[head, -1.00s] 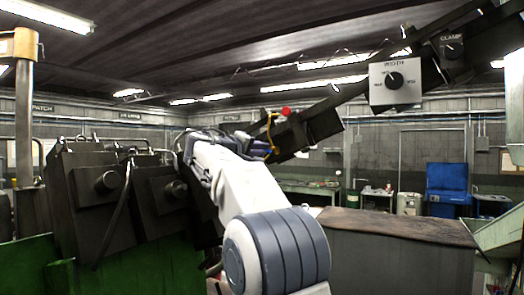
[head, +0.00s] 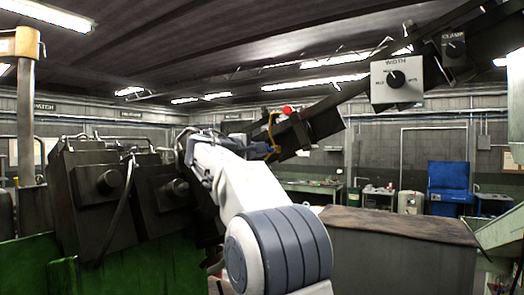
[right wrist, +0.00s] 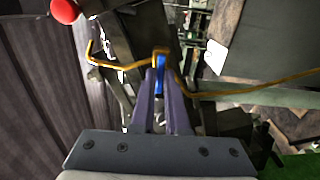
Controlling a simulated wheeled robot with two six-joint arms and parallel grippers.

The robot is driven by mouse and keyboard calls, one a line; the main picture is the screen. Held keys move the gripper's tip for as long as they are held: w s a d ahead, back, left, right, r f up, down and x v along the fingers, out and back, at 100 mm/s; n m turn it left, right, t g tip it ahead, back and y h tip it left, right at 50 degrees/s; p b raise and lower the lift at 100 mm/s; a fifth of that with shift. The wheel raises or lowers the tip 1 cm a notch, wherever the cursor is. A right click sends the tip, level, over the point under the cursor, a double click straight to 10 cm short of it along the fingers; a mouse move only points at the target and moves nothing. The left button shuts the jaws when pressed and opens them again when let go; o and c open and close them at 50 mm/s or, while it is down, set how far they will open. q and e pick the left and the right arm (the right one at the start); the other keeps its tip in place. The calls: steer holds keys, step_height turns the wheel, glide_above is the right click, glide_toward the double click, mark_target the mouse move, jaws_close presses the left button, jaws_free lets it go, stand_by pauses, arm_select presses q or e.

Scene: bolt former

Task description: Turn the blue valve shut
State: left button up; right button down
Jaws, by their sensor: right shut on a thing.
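The blue valve handle (right wrist: 160,78) is in the right wrist view, below a bend in a yellow pipe (right wrist: 125,65). My right gripper (right wrist: 161,88) is shut on the blue handle, with one finger on each side of it. The fingers cover part of the handle. In the head view, my right gripper (head: 264,150) reaches the lower end of the yellow pipe (head: 272,128), and the handle itself is too small to make out clearly. My left gripper is not in view.
A red ball-shaped knob (head: 288,109) sits just above the pipe, on the dark slanting machine beam. A grey WIDTH dial box (head: 397,82) and a CLAMP dial (head: 453,48) are up to the right. Dark machine blocks (head: 95,195) stand at left, a covered grey box (head: 400,250) at right.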

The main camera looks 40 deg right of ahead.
steer(key=shift+f, duration=0.15)
steer(key=c, duration=0.9)
jaws_free()
steer(key=b+v, duration=0.5)
steer(key=v, duration=0.5)
steer(key=shift+s+a, duration=0.1)
steer(key=shift+a, duration=0.15)
